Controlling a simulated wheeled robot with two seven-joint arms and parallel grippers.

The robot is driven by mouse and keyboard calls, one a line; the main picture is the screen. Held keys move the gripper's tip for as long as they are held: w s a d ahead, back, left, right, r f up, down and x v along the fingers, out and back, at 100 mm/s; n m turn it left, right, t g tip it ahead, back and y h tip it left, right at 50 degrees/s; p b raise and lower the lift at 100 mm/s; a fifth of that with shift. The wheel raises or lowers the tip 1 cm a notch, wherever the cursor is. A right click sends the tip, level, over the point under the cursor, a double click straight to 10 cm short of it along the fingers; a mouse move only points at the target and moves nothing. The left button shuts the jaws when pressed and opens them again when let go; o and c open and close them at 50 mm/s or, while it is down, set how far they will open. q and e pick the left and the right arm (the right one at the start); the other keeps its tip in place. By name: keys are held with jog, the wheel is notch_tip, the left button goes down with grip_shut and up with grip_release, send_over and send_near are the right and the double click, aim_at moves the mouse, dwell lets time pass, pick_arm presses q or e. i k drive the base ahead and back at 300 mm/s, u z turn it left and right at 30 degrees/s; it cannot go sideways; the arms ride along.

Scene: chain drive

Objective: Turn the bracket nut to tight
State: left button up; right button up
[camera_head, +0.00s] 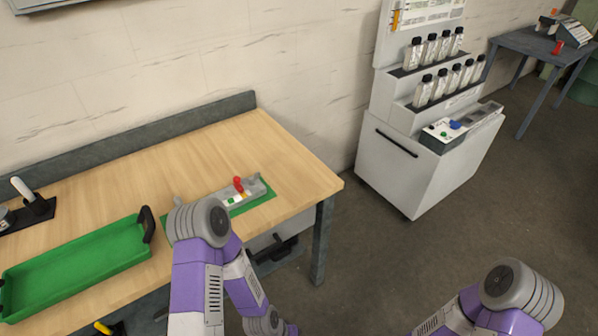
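A grey fixture (258,186) lies on a green mat (262,199) near the right end of the wooden workbench. A red upright knob (238,184) stands on it, with small green and yellow marks beside the knob. It may be the bracket nut, but I cannot tell for sure, nor read its setting. My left arm is bent in front of the bench and partly covers the fixture's left side. Its gripper is not visible. My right arm shows only at the bottom right, with its gripper out of view. No gripper is seen touching the fixture.
A green tray (75,268) with dark handles lies on the bench's left front. A black-based device with a white handle (22,188) stands at far left. A white cabinet (405,165) with several bottles and a blue-knobbed panel stands right. Floor between is clear.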

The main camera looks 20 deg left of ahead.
aim_at(252, 182)
jog(key=z, duration=0.15)
jog(key=i, duration=0.75)
jog(key=u, duration=2)
